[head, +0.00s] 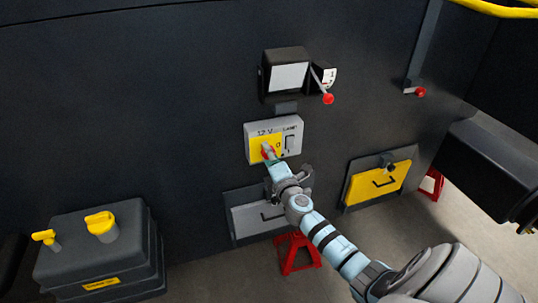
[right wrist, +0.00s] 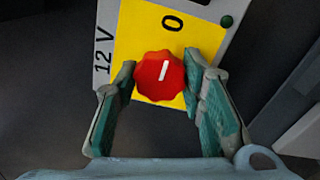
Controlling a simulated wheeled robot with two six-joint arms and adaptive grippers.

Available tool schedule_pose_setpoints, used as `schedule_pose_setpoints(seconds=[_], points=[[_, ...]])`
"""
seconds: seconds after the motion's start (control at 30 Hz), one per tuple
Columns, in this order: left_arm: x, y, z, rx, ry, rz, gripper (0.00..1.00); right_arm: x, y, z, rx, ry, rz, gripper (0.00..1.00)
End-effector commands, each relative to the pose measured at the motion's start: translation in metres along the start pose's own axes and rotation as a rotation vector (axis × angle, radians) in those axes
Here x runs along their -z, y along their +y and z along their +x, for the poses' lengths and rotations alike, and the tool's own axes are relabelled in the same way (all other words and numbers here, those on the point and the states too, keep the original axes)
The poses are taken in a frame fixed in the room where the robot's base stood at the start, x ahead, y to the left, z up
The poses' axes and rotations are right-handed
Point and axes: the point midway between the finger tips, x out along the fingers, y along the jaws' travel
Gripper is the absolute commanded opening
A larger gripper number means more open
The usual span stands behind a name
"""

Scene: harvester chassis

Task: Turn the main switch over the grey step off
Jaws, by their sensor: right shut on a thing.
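The main switch is a red round knob (head: 267,150) on the yellow field of a pale panel (head: 259,129) marked 12 V, on the dark chassis wall. The grey step (head: 258,218) is below it, partly hidden by my arm. My right gripper (head: 272,162) reaches the knob from below right. In the right wrist view my right gripper (right wrist: 163,78) has one finger on each side of the red knob (right wrist: 158,88), shut on it. The knob's white line points roughly towards the printed 0. My left gripper is not in view.
A dark box with a grey face (head: 288,77) and a red-tipped lever (head: 327,98) is above the panel. A yellow step (head: 378,183) is at the right. A dark tank (head: 105,250) with yellow caps stands lower left. A red stand (head: 297,254) is under the chassis.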

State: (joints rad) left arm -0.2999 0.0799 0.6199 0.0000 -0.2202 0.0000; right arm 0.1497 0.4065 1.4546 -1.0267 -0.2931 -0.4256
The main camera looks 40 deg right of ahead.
Motion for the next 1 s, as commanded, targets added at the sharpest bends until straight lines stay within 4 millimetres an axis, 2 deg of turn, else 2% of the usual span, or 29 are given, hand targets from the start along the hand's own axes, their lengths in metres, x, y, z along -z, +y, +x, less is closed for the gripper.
schedule_pose_setpoints(seconds=[0.1,0.13,0.23,0.53,0.63,0.77,0.9,1.0], points=[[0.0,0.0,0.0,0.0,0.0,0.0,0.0,0.0,-0.001,0.0,0.001,0.0,-0.002,0.09],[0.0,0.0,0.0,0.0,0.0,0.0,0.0,0.0,-0.001,0.0,0.001,0.0,-0.002,0.4],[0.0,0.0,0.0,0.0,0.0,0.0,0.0,0.0,-0.001,0.0,0.001,0.0,-0.001,0.56],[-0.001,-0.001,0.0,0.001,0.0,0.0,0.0,0.0,0.0,-0.001,0.0,0.0,0.0,0.57],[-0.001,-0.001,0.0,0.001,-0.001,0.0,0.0,0.0,-0.001,-0.008,0.0,0.001,0.0,0.57],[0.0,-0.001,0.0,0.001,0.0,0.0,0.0,0.001,-0.001,-0.037,0.002,0.003,-0.001,0.57],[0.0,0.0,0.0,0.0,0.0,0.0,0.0,0.001,-0.002,-0.077,0.003,0.003,-0.001,0.57],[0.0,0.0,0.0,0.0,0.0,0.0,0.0,0.001,-0.001,-0.101,0.003,0.003,-0.001,0.57]])
